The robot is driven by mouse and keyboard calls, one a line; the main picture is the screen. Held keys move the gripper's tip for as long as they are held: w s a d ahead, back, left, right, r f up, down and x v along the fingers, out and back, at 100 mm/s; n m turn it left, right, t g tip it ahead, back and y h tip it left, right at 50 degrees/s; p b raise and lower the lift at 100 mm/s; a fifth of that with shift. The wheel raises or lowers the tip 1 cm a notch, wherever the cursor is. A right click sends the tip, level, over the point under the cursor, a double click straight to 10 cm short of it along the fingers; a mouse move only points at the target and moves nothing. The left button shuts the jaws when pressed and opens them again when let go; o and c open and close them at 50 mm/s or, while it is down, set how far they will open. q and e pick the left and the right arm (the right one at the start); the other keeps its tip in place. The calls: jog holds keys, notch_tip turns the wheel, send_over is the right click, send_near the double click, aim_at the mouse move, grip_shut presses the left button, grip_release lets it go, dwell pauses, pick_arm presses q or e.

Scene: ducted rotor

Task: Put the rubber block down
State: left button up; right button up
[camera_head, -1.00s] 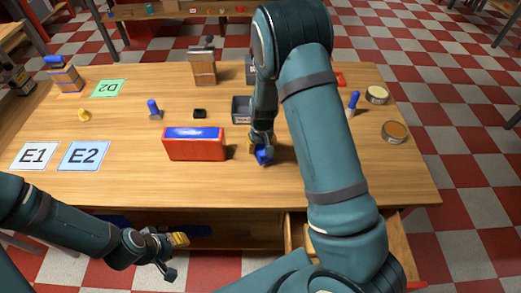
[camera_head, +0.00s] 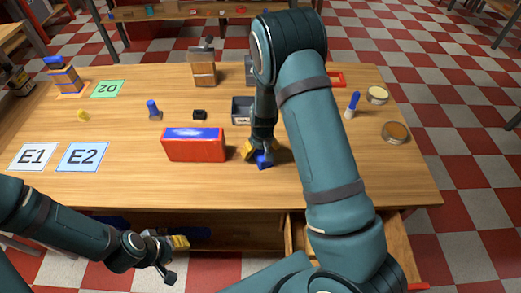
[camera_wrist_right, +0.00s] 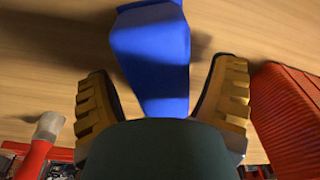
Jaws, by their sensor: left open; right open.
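A blue block (camera_head: 263,161), which I take to be the rubber block, rests on the wooden table (camera_head: 340,185) right of the red box. My right gripper (camera_head: 256,152) is over it, pointing down and open. In the right wrist view the blue block (camera_wrist_right: 155,55) lies between the spread yellow-padded fingers (camera_wrist_right: 165,100), with a gap at each side. The dark gripper body hides its near end. My left gripper (camera_head: 172,257) is open and empty in front of the table, below its top.
The red box with a blue top (camera_head: 195,145) stands just left of my right gripper. A grey bin (camera_head: 242,108) is behind. Cards E1 (camera_head: 33,156) and E2 (camera_head: 82,156) lie at left. Round tins (camera_head: 395,132) are at right. The front right tabletop is clear.

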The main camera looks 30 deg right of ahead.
aim_at(263, 152)
jog(key=shift+r, duration=0.3)
pick_arm(q)
jog(key=r+p, duration=0.1)
jog(key=w+r+p, duration=0.1)
jog(key=shift+r, duration=0.3)
pick_arm(e)
notch_tip(263, 152, up, 12)
jog(key=s, duration=0.1)
jog(key=shift+s+f, duration=0.2)
jog(key=shift+s, duration=0.05)
pick_arm(q)
jog(key=shift+s, duration=0.2)
pick_arm(e)
jog(key=shift+s+f, duration=0.1)
